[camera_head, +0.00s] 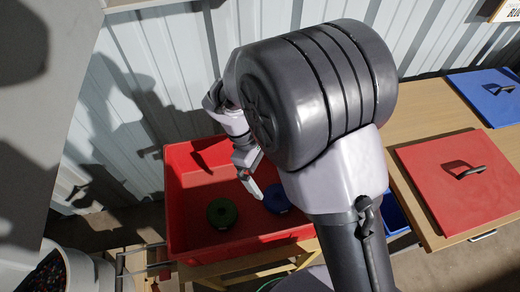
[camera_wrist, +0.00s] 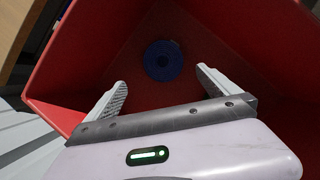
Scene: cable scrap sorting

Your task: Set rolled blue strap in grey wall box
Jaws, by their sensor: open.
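The rolled blue strap (camera_head: 277,198) lies flat on the floor of a red bin (camera_head: 180,213), partly hidden by my arm in the head view. In the wrist view the blue roll (camera_wrist: 164,60) shows ahead of my fingertips, roughly between them, and apart from them. My gripper (camera_head: 252,178) hangs over the bin, and in the wrist view (camera_wrist: 160,82) its two fingers are spread with nothing between them. I cannot make out a grey wall box in either view.
A green roll (camera_head: 222,212) lies left of the blue one in the bin. The bin's red walls surround my gripper. At right, a wooden table (camera_head: 424,107) carries a red lid (camera_head: 462,180) and a blue lid (camera_head: 488,94) with handles. A corrugated wall (camera_head: 120,120) stands behind.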

